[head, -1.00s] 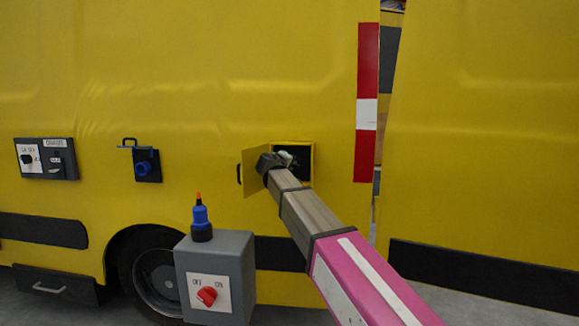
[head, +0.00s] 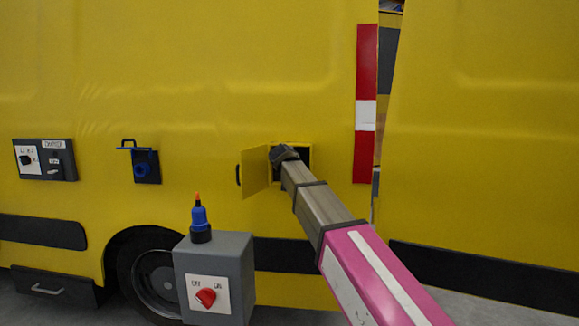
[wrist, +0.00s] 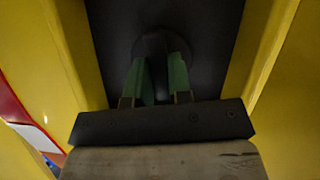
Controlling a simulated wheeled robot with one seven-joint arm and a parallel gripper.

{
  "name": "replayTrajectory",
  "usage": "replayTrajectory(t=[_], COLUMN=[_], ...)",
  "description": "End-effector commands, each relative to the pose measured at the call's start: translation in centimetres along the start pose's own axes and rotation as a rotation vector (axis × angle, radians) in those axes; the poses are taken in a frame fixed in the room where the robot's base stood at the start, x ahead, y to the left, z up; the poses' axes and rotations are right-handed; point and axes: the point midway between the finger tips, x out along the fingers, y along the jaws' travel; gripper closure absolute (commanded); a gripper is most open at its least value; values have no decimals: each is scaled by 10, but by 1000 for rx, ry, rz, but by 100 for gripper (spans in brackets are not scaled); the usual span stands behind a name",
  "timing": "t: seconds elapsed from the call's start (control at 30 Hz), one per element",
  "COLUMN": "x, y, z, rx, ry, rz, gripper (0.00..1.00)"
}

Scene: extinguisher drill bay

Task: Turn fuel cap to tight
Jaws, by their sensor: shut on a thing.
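The fuel cap (wrist: 152,45) is a dark round piece on the dark back wall of the recess, seen in the wrist view. My gripper (wrist: 156,72) has two green fingers on either side of the cap's dark grip, and they are shut on it. The cap's turn marks cannot be made out. In the head view my gripper (head: 284,153) reaches into the recess and hides the cap. The yellow filler door (head: 255,172) stands open to the left of the recess.
Yellow recess walls (wrist: 268,50) stand close on both sides of my gripper. A grey box (head: 222,258) with a red switch (head: 205,297) and a blue bottle-shaped thing (head: 200,217) stands in front of the van. A blue fitting (head: 146,168) and a switch panel (head: 45,159) are further left.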

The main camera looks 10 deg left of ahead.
Motion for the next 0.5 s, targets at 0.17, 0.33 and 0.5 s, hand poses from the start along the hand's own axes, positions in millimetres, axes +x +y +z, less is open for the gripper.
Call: replayTrajectory(t=[0.17,0.33,0.5], x=[0,0,0], y=[1,2,2], z=[2,2,2], rx=[92,145,170], ry=[-2,-3,-4], rz=[-37,-59,-70], gripper=[100,100,100])
